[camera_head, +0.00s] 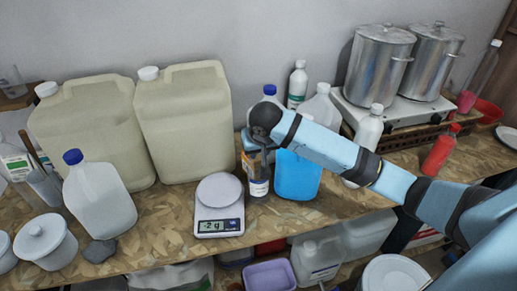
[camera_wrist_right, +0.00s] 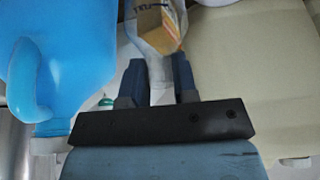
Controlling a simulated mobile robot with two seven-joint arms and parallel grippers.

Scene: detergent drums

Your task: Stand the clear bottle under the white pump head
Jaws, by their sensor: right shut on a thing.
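My right gripper (camera_head: 264,160) reaches in from the right and points down between the scale and the blue jug. In the right wrist view its two fingers (camera_wrist_right: 157,80) are shut on the narrow part of a clear bottle (camera_wrist_right: 158,68), which widens beyond them and bears an orange and white label. In the head view the lower part of the held bottle (camera_head: 258,187) shows with a dark label, just right of the scale; I cannot tell whether it touches the table. I cannot make out a white pump head. My left gripper is not in view.
A scale (camera_head: 219,207) stands left of the bottle and a blue jug (camera_head: 297,176) close on its right. Large beige canisters (camera_head: 185,120) stand behind left. A white bottle (camera_head: 367,135) and a hotplate with steel pots (camera_head: 378,65) are to the right. The table's front edge is near.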

